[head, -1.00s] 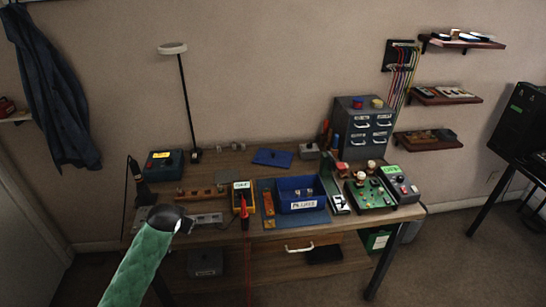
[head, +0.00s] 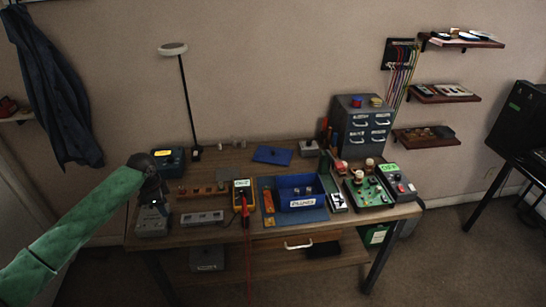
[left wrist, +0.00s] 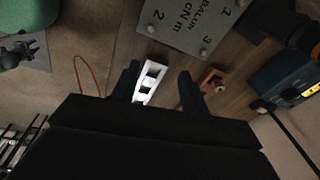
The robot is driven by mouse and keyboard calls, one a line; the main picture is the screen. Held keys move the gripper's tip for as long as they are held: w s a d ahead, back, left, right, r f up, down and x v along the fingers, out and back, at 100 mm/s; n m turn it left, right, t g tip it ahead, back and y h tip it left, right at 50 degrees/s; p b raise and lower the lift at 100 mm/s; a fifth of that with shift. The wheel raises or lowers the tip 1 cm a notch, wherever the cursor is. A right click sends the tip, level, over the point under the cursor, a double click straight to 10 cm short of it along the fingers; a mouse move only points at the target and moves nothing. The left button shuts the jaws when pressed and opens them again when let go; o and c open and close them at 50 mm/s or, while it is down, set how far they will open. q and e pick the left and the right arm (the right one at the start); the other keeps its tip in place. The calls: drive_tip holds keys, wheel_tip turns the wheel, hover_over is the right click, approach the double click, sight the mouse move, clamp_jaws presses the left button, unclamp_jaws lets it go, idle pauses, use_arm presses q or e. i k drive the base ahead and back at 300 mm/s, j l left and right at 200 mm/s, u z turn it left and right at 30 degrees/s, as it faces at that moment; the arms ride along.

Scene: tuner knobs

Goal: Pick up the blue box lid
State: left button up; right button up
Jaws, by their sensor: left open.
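The blue box lid (head: 272,155) lies flat toward the back middle of the bench in the head view, apart from the open blue box (head: 300,204) with a white label nearer the front. The lid does not show in the left wrist view. My left gripper (head: 153,200) is over the left end of the bench, well to the left of the lid. In the left wrist view its two dark fingers are spread (left wrist: 158,82), with a white slotted piece (left wrist: 150,80) visible between them below; I see nothing held. My right gripper is not in view.
A lamp (head: 184,95) stands at the bench's back left, near a teal box (head: 172,158). A yellow meter (head: 242,192) is left of the blue box. A grey drawer cabinet (head: 361,128) and green circuit board (head: 368,192) are to the right. Bare bench surrounds the lid.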

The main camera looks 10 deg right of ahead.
sight(271, 155)
drive_tip(key=i+l, duration=0.25)
drive_tip(key=l, duration=0.2)
drive_tip(key=i+l, duration=0.3)
drive_tip(key=l, duration=0.15)
drive_tip(key=i+l, duration=0.25)
drive_tip(key=l, duration=0.2)
drive_tip(key=i+l, duration=0.25)
drive_tip(key=l, duration=0.15)
drive_tip(key=i+l, duration=0.3)
drive_tip(key=l, duration=0.15)
